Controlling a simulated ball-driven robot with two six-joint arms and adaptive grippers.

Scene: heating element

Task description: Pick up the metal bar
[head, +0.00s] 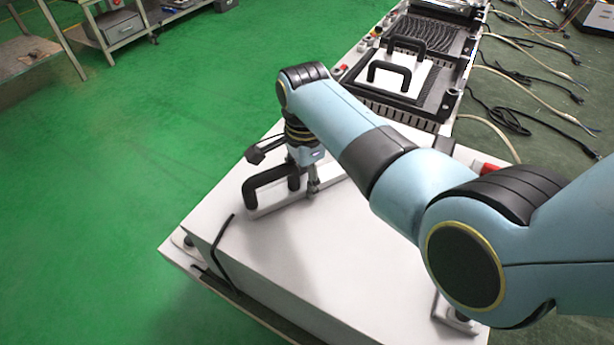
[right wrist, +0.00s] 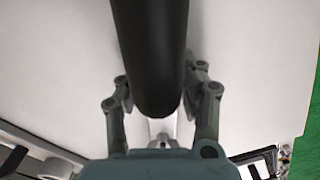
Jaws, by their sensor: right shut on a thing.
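The light metal bar (head: 262,211) lies on the white top of the bench box and carries a black arched handle (head: 268,179). My right gripper (head: 302,182) comes down from above at the right end of this handle. In the right wrist view, the right gripper (right wrist: 162,88) has a finger on each side of the thick black handle (right wrist: 150,50) and is shut on it. The bar's right part is partly hidden by the gripper. I cannot tell any gap under the bar. My left gripper is out of view.
The white box top (head: 290,250) is mostly clear in front of the bar. A thin black bent rod (head: 222,252) is at its left edge. Behind stand a black-framed unit with black handles (head: 388,75) and loose cables (head: 505,120). Green floor (head: 130,150) is free at left.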

